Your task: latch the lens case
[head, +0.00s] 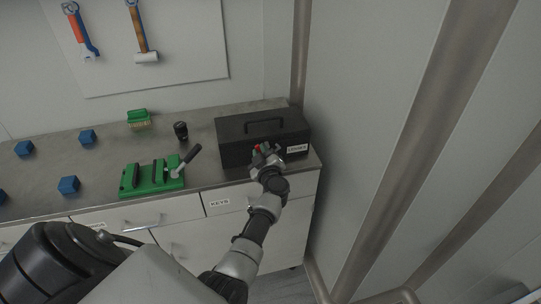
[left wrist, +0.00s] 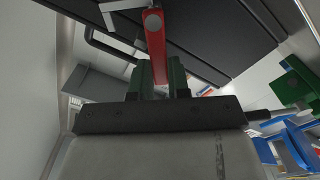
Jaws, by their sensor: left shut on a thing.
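The lens case (head: 235,150) is a black box with a lid, a top handle (head: 263,124) and a white label at the right of its front. It stands at the right end of the counter. My left gripper (head: 264,152) is at the middle of its front. In the left wrist view, the gripper's dark green fingers (left wrist: 160,78) are shut on a red latch lever (left wrist: 155,42), which runs up to a round pivot on the black case (left wrist: 225,35). The lid looks down; whether the latch is fastened is hard to tell. My right gripper is not in view.
On the counter (head: 100,155), left of the case, are a green vise (head: 150,180) with a grey handle, a small black cylinder (head: 181,130), a green brush (head: 138,118) and several blue cubes (head: 87,136). A wall (head: 350,110) stands close to the right.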

